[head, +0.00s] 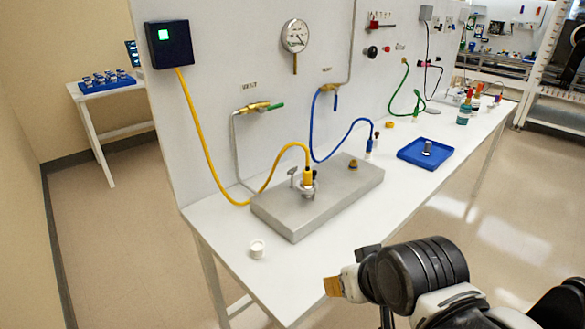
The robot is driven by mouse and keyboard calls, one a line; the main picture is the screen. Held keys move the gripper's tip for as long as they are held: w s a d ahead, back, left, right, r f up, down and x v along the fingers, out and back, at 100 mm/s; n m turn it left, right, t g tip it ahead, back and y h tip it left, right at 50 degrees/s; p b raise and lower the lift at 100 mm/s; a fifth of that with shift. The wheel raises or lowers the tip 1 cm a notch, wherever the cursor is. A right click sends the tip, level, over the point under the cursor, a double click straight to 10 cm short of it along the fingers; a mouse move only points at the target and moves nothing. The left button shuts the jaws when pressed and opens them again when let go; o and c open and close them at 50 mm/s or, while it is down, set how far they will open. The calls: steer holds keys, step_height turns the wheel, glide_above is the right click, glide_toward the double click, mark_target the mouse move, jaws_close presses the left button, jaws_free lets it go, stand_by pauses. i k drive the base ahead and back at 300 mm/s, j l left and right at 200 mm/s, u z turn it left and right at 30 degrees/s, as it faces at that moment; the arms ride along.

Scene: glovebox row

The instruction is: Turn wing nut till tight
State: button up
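A grey metal block (320,200) lies on the white bench. On its left part a silvery ring-like clamp (306,187) sits around the foot of a yellow connector (308,175). A small grey T-shaped piece (293,173) stands just left of the connector; it looks like the wing nut, but it is too small to be sure. My gripper (345,286) is at the lower middle, in front of the bench edge, to the right of and nearer than the block, apart from everything. A tan pad shows at its tip; the other finger is not clear, so its opening cannot be told.
A yellow hose (205,150) runs to a black box (170,44). A blue hose (325,158) hangs behind the block. A blue tray (410,149) with a grey piece lies right. The bench's front left is mostly clear.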

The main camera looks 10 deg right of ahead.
mark_target(291, 171)
steer(key=k+l, duration=0.1)
steer(key=i+j, duration=0.1)
steer(key=i+l, duration=0.25)
steer(key=i, duration=0.15)
steer(key=i+l+z, duration=0.15)
steer(key=i, duration=0.3)
steer(key=l, duration=0.1)
